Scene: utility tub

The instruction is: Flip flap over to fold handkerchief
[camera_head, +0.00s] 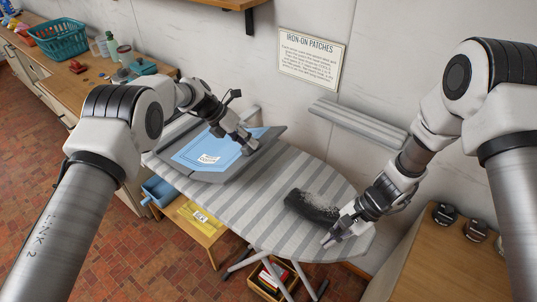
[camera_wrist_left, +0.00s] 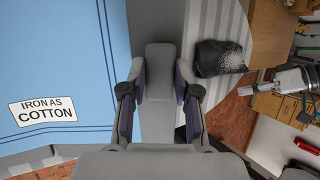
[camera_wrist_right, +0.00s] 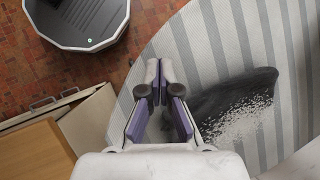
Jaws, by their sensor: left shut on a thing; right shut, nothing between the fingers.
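A light-blue handkerchief (camera_head: 205,150) with a white "IRON AS COTTON" label lies flat on a dark grey folding board with flaps (camera_head: 272,135), on the striped ironing board. In the left wrist view the handkerchief (camera_wrist_left: 60,60) fills the left side, beside a grey flap edge (camera_wrist_left: 145,20). My left gripper (camera_head: 248,148) is at the board's right side, shut on a grey tab of the flap (camera_wrist_left: 160,85). The flap's far underside is hidden. My right gripper (camera_head: 327,241) is shut and empty over the ironing board's right end, apart from the folding board; it also shows in the right wrist view (camera_wrist_right: 160,78).
A dark sack-like item with pale speckles (camera_head: 312,205) lies on the ironing board (camera_head: 255,210) near my right gripper. A striped wall shelf (camera_head: 360,123) is behind. A wooden counter with a teal basket (camera_head: 60,38) is at left; another wooden surface (camera_head: 445,255) is at right.

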